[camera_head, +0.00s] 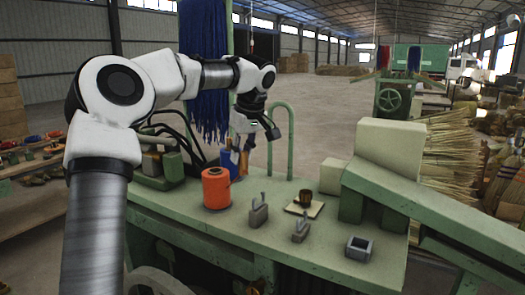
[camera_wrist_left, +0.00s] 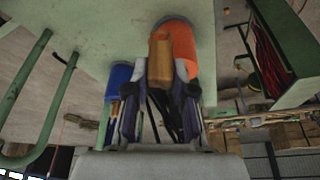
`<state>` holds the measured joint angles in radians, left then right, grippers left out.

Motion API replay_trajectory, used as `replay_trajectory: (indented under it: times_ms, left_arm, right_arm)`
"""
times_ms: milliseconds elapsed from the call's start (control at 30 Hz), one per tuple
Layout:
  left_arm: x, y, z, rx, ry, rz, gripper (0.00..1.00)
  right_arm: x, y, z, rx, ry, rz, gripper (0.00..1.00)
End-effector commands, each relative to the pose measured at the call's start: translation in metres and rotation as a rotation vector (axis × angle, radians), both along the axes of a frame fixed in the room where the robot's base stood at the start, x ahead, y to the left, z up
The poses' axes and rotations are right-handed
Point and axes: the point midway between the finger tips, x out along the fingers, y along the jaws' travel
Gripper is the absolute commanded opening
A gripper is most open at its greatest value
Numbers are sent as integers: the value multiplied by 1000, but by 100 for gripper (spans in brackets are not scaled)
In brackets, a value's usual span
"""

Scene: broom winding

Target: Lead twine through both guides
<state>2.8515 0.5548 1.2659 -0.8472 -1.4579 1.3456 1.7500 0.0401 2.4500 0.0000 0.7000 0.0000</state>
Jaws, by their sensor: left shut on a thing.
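An orange twine spool (camera_head: 216,190) stands on the green bench, and its orange top shows in the left wrist view (camera_wrist_left: 178,32). Two grey guides, one at the left (camera_head: 258,214) and one at the right (camera_head: 300,231), stand to the right of the spool. My left gripper (camera_head: 243,158) is above the back edge of the bench, behind and right of the spool. In the left wrist view it is shut on a brown block-like piece (camera_wrist_left: 160,60). I cannot make out a twine strand between spool and guides. My right gripper is not in view.
A blue cup (camera_head: 228,160) stands close behind the spool. A small brown cup on a tan plate (camera_head: 312,210) and a grey square holder (camera_head: 359,249) sit on the bench (camera_head: 260,240). A green sloped machine (camera_head: 420,205) bounds the right. A green rail (camera_head: 290,140) rises behind.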

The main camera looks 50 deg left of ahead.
Motion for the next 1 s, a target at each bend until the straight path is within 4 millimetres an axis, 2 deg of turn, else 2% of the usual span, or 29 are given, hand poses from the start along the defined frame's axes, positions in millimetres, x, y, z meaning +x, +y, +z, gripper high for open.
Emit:
replay_trajectory:
  times_ms: [100, 267, 1000]
  left_arm:
    - [-2, 4, -12, -6, 0, 5, 3]
    - [0, -3, -12, -8, -1, 5, 3]
    - [24, -102, -12, -7, -1, 2, 3]
  right_arm:
    - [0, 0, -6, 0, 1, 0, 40]
    - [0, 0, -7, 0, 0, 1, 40]
    - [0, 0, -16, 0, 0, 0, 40]
